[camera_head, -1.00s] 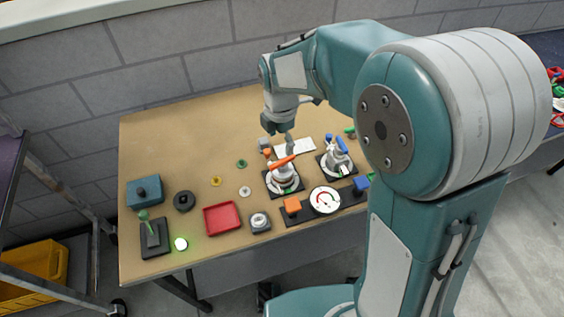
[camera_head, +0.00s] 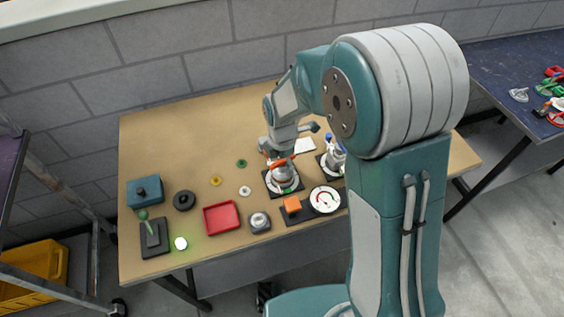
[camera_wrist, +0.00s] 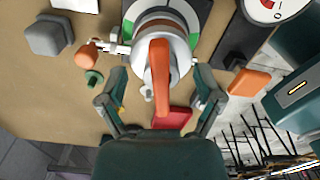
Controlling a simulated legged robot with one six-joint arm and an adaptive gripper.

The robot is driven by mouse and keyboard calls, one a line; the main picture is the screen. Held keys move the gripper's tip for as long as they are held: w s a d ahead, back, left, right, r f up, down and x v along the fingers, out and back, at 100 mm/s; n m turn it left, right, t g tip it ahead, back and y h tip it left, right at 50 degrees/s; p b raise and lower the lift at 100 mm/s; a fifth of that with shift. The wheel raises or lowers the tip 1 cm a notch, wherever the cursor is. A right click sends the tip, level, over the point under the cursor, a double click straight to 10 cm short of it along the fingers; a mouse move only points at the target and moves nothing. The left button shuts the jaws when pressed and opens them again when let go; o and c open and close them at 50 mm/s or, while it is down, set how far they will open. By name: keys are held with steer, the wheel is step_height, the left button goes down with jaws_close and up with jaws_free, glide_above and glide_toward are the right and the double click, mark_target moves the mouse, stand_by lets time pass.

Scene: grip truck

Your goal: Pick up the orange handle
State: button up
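The orange handle (camera_head: 281,162) sits on a white round valve-like fixture (camera_head: 285,180) on a dark square base on the table. In the wrist view the handle (camera_wrist: 160,80) is a long bar running lengthwise through the middle of the picture. My gripper (camera_head: 279,153) is right above the fixture and partly hides it in the head view. In the wrist view the fingers of my gripper (camera_wrist: 160,92) are spread wide, one on each side of the handle, with visible gaps to it. I cannot tell the remaining height between fingertips and handle.
A second fixture (camera_head: 335,157) stands close on the right. A dial gauge (camera_head: 325,200), an orange block (camera_head: 292,205) and a grey button box (camera_head: 259,222) are in front. A red tray (camera_head: 222,232) lies front left. The table's back left is clear.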

jaws_close()
steer(key=shift+r, duration=0.15)
